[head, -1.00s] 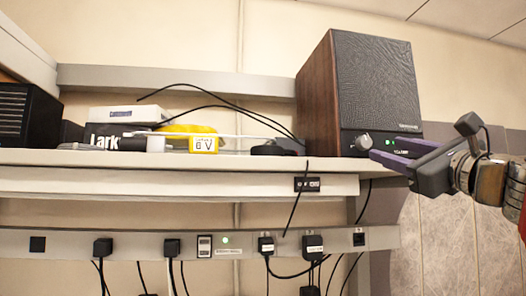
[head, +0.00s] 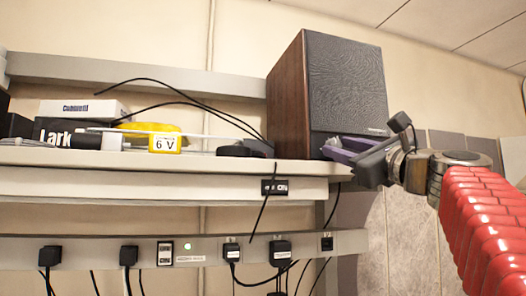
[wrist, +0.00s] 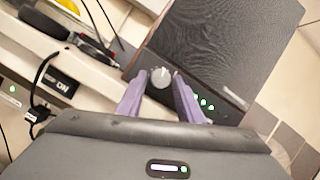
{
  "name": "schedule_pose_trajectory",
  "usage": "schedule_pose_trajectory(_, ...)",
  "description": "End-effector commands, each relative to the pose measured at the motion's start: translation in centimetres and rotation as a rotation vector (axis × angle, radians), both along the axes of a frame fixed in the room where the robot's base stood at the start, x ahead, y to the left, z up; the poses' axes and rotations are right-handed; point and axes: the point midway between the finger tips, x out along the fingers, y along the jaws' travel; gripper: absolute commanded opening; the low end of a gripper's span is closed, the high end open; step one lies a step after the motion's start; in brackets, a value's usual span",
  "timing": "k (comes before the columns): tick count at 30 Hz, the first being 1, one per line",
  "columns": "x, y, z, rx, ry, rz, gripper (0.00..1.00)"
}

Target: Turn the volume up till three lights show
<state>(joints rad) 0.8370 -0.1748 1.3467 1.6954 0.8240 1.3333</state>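The speaker (head: 345,85) has wooden sides and a dark textured front, and stands at the right end of the shelf. In the wrist view, its round silver knob (wrist: 162,78) lies between the tips of my gripper (wrist: 161,80). The purple fingers are apart, one on each side of the knob, with a thin gap showing; firm contact cannot be made out. Three small green lights (wrist: 203,102) show in a row on the speaker front, right of the knob. In the head view, my gripper (head: 332,150) is at the speaker's lower front and hides the knob and lights.
The shelf (head: 110,157) holds a yellow-labelled item (head: 165,143), boxes (head: 82,108) and a dark round object (head: 245,148) left of the speaker. Black cables loop above the shelf and hang in front of it. A rail with plugs (head: 200,248) runs below.

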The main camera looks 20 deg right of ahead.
Motion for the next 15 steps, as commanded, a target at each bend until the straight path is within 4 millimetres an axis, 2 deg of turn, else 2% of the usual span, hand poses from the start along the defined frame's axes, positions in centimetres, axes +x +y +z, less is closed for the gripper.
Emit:
schedule_pose_trajectory(2, -0.02, -0.03, 0.0, 0.0, 0.0, -0.001, 0.27)
schedule_pose_trajectory(12, -0.03, -0.07, -0.02, 0.0, 0.0, -0.001, 0.04)
schedule_pose_trajectory(15, -0.03, -0.1, -0.03, -0.004, 0.001, -0.001, 0.03)
